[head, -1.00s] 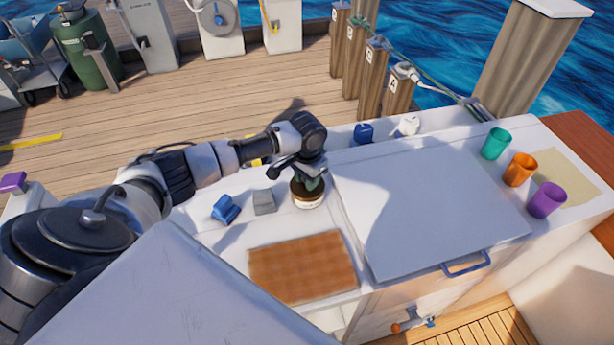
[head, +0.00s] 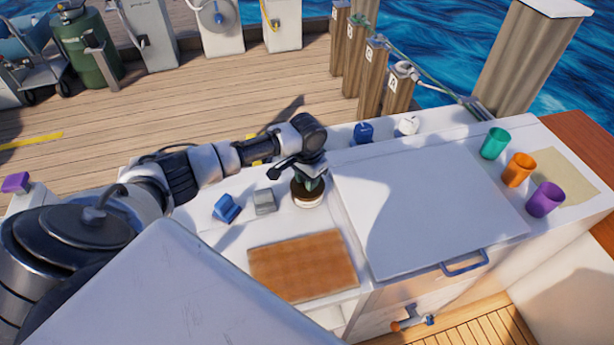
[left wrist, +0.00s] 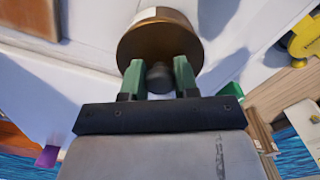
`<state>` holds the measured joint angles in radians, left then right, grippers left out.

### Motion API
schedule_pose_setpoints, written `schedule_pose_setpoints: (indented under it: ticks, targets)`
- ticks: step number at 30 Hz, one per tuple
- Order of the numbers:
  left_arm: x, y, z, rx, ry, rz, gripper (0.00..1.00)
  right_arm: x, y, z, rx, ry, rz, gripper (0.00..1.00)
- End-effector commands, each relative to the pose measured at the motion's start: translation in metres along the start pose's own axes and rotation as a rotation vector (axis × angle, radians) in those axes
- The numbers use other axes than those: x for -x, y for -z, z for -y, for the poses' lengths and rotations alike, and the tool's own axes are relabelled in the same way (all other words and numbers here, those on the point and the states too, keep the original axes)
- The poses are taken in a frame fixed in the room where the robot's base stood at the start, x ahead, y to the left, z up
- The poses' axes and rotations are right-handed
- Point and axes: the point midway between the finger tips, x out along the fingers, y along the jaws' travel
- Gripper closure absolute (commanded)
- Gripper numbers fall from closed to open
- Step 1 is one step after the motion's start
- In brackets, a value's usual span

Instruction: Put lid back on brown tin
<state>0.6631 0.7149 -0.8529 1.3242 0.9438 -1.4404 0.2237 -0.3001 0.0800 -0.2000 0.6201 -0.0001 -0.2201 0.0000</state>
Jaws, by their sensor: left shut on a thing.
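The brown tin (head: 308,203) with a pale label band stands on the white counter left of the large white hatch. It also shows in the left wrist view (left wrist: 152,14), mostly behind its lid. The round brown lid (left wrist: 160,42) has a dark knob (left wrist: 160,78). My left gripper (head: 309,181) is directly above the tin, pointing down. In the left wrist view its green fingers (left wrist: 159,80) are shut on the lid's knob. The lid lines up over the tin's top; I cannot tell if it is fully seated. My right gripper is not in view.
A blue block (head: 226,208) and a grey block (head: 264,201) lie left of the tin. A brown checked board (head: 302,265) lies in front. The hatch (head: 425,200) is closed. Teal, orange and purple cups (head: 545,199) stand at right.

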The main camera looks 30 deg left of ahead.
Motion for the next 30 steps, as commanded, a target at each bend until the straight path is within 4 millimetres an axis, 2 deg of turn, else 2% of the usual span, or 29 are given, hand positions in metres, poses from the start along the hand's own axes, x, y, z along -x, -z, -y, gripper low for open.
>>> schedule_pose_setpoints:
  ticks: [30]
  targets:
    - [-0.0005, -0.0004, 0.0002, 0.0, 0.0, 0.001, 0.93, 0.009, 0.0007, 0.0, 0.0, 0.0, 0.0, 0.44]
